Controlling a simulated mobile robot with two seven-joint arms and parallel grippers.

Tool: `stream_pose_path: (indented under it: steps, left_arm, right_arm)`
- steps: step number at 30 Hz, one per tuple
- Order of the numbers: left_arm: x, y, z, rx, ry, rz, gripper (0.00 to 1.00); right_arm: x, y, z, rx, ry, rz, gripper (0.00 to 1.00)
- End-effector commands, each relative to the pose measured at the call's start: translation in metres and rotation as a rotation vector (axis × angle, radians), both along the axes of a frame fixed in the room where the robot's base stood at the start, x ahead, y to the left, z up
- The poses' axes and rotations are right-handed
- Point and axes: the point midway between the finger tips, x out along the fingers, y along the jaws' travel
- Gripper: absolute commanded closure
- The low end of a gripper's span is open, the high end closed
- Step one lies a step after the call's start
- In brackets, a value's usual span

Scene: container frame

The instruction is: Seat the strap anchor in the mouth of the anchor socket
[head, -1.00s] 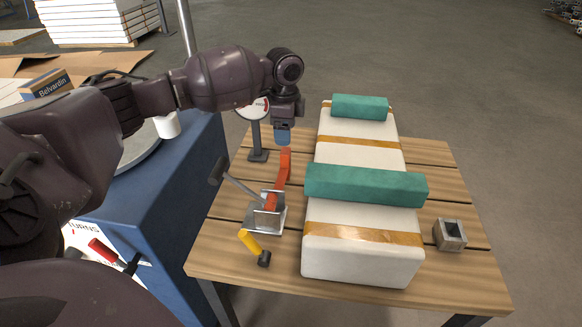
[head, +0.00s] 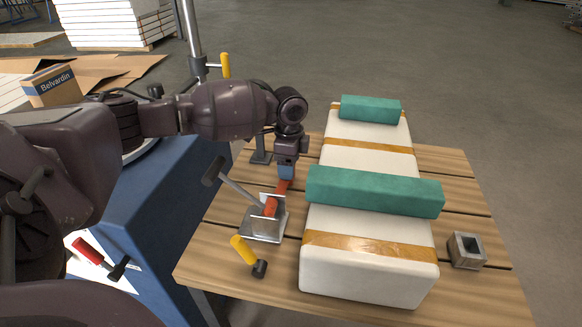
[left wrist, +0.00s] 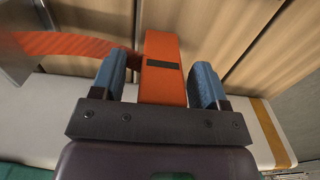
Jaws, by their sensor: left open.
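The strap anchor appears to be the orange block with a dark slot (left wrist: 162,70), at the end of an orange strap (head: 270,207) that rises from the steel ratchet bracket (head: 262,228). My left gripper (head: 286,174) points down over it. In the left wrist view its blue fingertips (left wrist: 160,82) stand open on either side of the block, with a gap visible on the right. In the head view the gripper mostly hides the block. The anchor socket (head: 468,250) is a square grey box with a dark open mouth, at the table's right. My right gripper is not in view.
A white bundle (head: 370,270) with tan bands and green pads (head: 374,191) lies between the ratchet and the socket. A ratchet lever (head: 228,181) and yellow-handled tool (head: 245,250) are near the bracket. A gauge stand (head: 261,155) is behind. Bare slats surround the socket.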

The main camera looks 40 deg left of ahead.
Motion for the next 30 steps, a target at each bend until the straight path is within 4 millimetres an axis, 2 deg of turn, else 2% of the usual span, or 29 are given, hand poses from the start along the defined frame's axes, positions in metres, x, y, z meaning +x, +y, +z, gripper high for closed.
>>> stream_pose_path:
  steps: [2,14,23,26,30]
  left_arm:
    - [0.001,0.0,0.003,0.0,-0.004,0.0,0.32]
    - [0.0,0.0,0.002,0.0,-0.001,0.0,0.92]
    - [0.001,0.0,0.006,0.0,-0.004,0.0,0.93]
    - [0.001,0.0,0.016,0.0,-0.007,0.0,0.93]
    - [0.002,0.0,0.044,-0.001,-0.014,0.0,0.93]
  right_arm:
    - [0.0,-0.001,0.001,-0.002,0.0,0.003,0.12]
    - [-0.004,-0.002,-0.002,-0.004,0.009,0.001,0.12]
    - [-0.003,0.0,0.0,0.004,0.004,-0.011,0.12]
    - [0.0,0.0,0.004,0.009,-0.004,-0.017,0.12]
    - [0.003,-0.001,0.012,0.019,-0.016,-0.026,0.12]
